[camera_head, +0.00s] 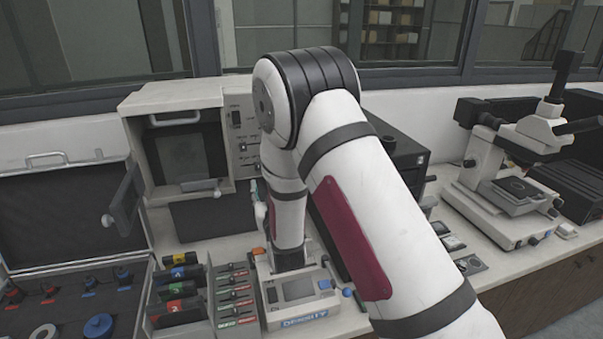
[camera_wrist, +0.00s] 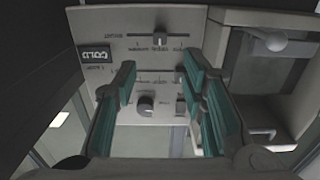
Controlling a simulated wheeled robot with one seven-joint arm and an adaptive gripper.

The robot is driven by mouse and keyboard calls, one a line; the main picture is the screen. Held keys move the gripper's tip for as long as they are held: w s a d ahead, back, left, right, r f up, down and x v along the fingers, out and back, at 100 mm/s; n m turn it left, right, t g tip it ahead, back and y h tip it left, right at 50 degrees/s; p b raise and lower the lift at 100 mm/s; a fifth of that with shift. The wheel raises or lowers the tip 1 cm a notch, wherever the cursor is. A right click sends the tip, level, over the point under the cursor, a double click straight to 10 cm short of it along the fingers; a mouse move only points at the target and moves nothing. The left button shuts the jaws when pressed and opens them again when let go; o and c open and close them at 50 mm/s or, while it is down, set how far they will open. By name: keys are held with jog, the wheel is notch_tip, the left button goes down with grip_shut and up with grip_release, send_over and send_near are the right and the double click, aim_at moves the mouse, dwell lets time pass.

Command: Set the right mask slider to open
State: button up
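The control panel (camera_wrist: 122,62) fills the middle of the wrist view, with its lettering upside down. It carries a slider (camera_wrist: 160,39) near its top edge, a second slider knob (camera_wrist: 180,76) lower down partly behind a finger, and a round black knob (camera_wrist: 146,104). I cannot read which slider is the right mask slider. My gripper (camera_wrist: 158,78) is open and empty, its two teal fingers apart in front of the panel; I see no contact. In the head view, the panel (camera_head: 241,121) sits on the white press, and my arm hides most of the gripper.
The press's window chamber (camera_head: 187,150) is left of the panel. An open black case (camera_head: 60,215), coloured blocks (camera_head: 181,290) and a small instrument (camera_head: 297,300) crowd the bench below. A microscope (camera_head: 520,150) stands at the right.

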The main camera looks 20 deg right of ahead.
jog(key=s+d+r+g+b, duration=0.1)
jog(key=s+d+r+g, duration=0.15)
jog(key=r, duration=0.25)
jog(key=s+d+r+g+b, duration=0.1)
jog(key=s+r+g, duration=0.25)
jog(key=r, duration=0.25)
jog(key=s+d+r+g+b, duration=0.1)
jog(key=s+d+r+g, duration=0.1)
jog(key=s, duration=0.7)
jog(key=shift+s+y, duration=0.35)
jog(key=shift+y, duration=0.05)
jog(key=shift+r, duration=0.15)
